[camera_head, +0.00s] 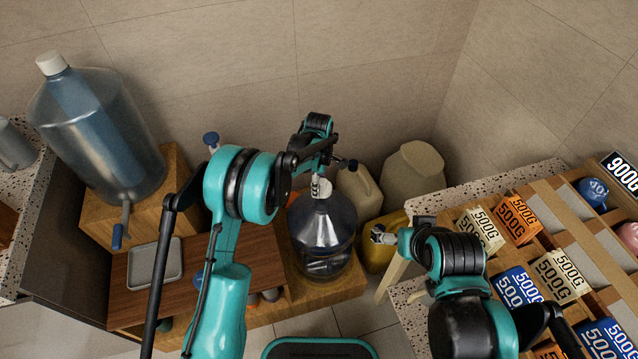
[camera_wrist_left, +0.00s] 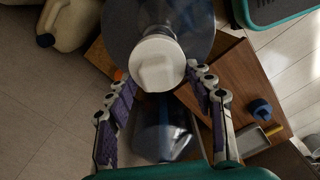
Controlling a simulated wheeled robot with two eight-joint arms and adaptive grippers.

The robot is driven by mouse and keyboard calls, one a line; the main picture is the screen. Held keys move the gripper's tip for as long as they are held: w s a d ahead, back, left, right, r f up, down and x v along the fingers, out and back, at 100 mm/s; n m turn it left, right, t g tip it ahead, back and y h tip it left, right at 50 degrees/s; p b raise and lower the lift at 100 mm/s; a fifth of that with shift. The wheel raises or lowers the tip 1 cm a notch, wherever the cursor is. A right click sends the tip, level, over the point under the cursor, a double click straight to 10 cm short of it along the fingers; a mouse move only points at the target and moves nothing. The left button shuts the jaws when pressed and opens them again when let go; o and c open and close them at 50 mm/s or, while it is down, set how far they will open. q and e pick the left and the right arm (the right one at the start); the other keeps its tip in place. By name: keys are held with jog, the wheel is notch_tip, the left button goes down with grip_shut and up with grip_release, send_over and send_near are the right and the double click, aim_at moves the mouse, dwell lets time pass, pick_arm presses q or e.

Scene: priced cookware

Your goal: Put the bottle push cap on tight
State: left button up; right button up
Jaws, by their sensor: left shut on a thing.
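A large clear blue bottle (camera_head: 322,235) stands upright on a low wooden platform. A white cap (camera_wrist_left: 158,63) with a raised middle is at its mouth; it also shows in the head view (camera_head: 321,188), partly covered by my gripper. My left gripper (camera_wrist_left: 160,75) has its fingers on two sides of the cap, shut on it, above the bottle (camera_wrist_left: 120,28). Whether the cap is fully seated is hidden. My right gripper (camera_head: 380,235) is to the right of the bottle, apart from it; its finger opening is too small to tell.
Another large bottle with a tap (camera_head: 100,125) stands on a box at the left. Beige jugs (camera_head: 412,175) stand behind and right of the bottle. A grey tray (camera_head: 155,262) lies on the wooden surface. Priced blocks (camera_head: 515,222) fill the rack at right. Walls close the back.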

dwell(0.4)
pick_arm(q)
jog(key=shift+f+b, duration=1.75)
jog(key=shift+f, duration=0.6)
jog(key=shift+f+b, duration=0.7)
dwell(0.4)
jog(key=o, duration=0.9)
jog(key=shift+o, duration=0.2)
